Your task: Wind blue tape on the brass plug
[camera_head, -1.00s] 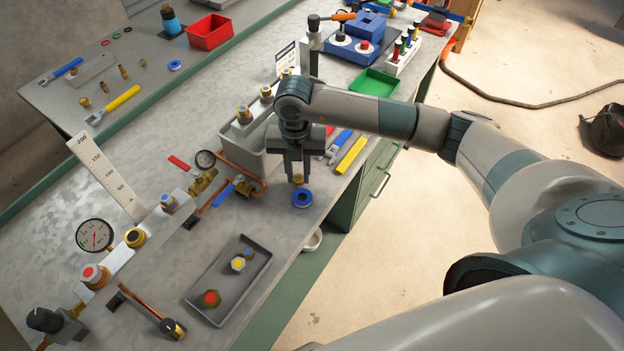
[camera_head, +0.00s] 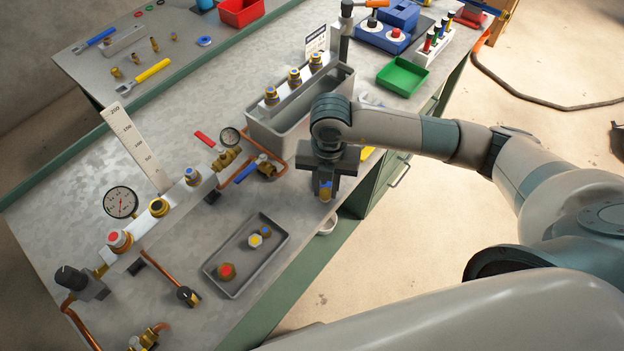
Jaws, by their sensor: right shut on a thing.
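My right gripper (camera_head: 325,183) points down at the bench's front edge and is shut on a small brass plug (camera_head: 325,196), whose lower end shows below the fingers. A blue patch shows on the plug between the fingertips; I cannot tell whether it is wound tape or part of a roll. The blue tape roll on this bench is not clearly visible, and the gripper covers that spot. Another blue roll (camera_head: 204,41) lies on the back bench. My left gripper is not in view.
A dark tray (camera_head: 212,271) with several coloured-top fittings lies left of the gripper. A grey bin (camera_head: 283,140) and a blue-handled valve (camera_head: 248,171) are close behind. A gauge manifold (camera_head: 150,222) runs along the left. A green tray (camera_head: 403,77) stands at the back right.

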